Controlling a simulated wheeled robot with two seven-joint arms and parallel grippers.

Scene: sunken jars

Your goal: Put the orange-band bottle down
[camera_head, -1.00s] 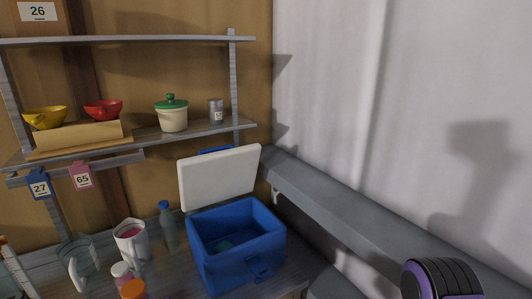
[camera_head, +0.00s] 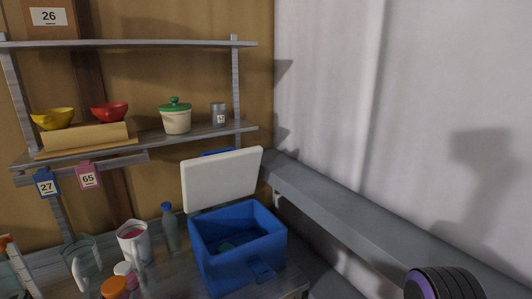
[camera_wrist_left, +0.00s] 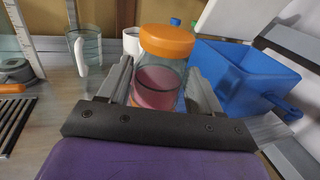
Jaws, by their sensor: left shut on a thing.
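The orange-band bottle is a clear container with a wide orange top and pink contents (camera_wrist_left: 157,88). In the left wrist view it stands upright between the fingers of my left gripper (camera_wrist_left: 158,98), which is shut on it. In the head view only its orange top (camera_head: 115,288) shows clearly, at the bottom edge left of centre. Its base is hidden behind the gripper, so I cannot tell whether it touches the worktop. The left gripper does not show in the head view. My right gripper is not in view.
A glass jug (camera_head: 82,262), a white mug (camera_head: 133,243), a blue-capped bottle (camera_head: 170,230) and a small white-capped container (camera_head: 125,272) crowd the worktop near the held bottle. The open blue cooler (camera_head: 238,245) stands to the right. Shelves with bowls hang above.

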